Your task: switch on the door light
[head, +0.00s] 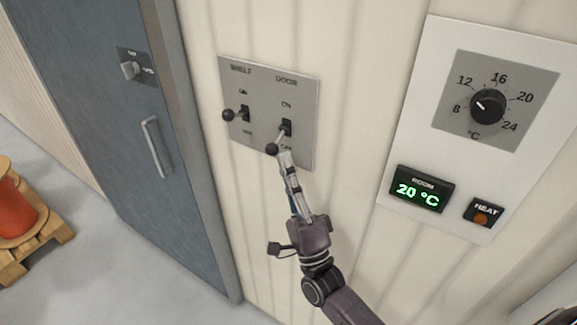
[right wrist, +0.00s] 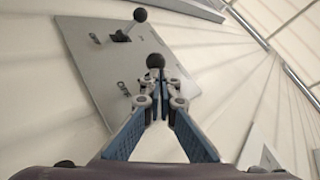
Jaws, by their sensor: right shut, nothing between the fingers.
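The switch panel (head: 306,88) is a grey plate on the pale wall, with two toggle levers marked SHELF and DOOR. The DOOR lever (head: 273,149) has a dark ball knob and points down, away from its ON mark. The SHELF lever (head: 229,115) sticks out to the left. My right gripper (head: 286,158) is shut and empty, its tips just below the DOOR knob. In the right wrist view the DOOR knob (right wrist: 155,61) shows just beyond the closed fingertips (right wrist: 160,90); I cannot tell whether they touch. My left gripper is not in view.
A thermostat panel (head: 417,95) with a dial, a 20 °C display (head: 419,190) and a HEAT lamp is on the right. A blue-grey door (head: 95,90) with a handle (head: 156,146) is on the left. An orange reel (head: 14,208) stands on a pallet (head: 45,243).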

